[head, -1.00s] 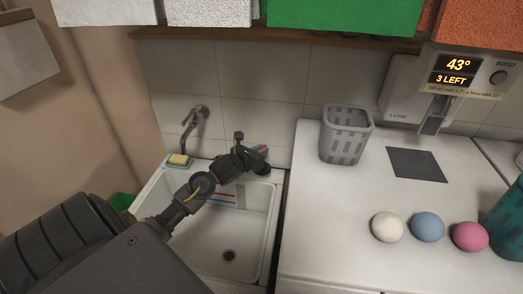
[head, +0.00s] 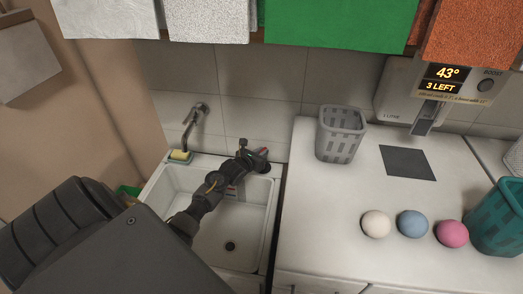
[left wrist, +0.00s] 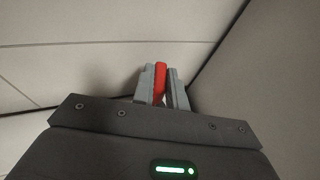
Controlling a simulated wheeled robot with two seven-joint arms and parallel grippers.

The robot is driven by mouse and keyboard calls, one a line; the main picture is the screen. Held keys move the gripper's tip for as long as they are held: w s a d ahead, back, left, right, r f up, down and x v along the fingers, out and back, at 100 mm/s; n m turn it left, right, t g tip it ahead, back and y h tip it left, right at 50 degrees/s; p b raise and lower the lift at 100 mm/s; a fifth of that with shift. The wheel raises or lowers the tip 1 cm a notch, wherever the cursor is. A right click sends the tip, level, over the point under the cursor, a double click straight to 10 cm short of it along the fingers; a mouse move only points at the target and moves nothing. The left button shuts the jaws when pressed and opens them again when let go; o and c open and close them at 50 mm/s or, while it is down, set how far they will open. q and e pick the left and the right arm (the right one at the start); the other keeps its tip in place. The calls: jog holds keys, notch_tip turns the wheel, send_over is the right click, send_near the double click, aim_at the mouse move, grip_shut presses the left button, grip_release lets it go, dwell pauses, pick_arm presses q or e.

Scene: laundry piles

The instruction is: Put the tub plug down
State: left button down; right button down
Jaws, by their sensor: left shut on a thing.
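My left gripper (head: 257,154) reaches across the sink (head: 208,240) to its back right corner. In the left wrist view it is shut on a narrow red piece (left wrist: 160,83), held between the two grey fingers. In the head view a dark round piece (head: 262,168), seemingly the tub plug's body, shows just below the fingertips by the back rim. I cannot tell whether it touches the rim. The drain hole (head: 230,246) in the sink floor is uncovered. My right gripper is not in view.
A tap (head: 192,125) and a yellow-green sponge (head: 180,156) are at the sink's back left. Right of the sink, a white worktop (head: 315,225) holds a grey basket (head: 340,135), three balls (head: 412,223) and a teal basket (head: 497,222). Towels (head: 335,22) hang above.

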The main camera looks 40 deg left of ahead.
pick_arm(q)
jog(key=shift+f, duration=0.2)
jog(key=c, duration=1.4)
grip_release()
jog(key=shift+r, duration=0.1)
jog(key=shift+r, duration=0.15)
jog(key=b+v, duration=0.3)
jog(key=v, duration=0.9)
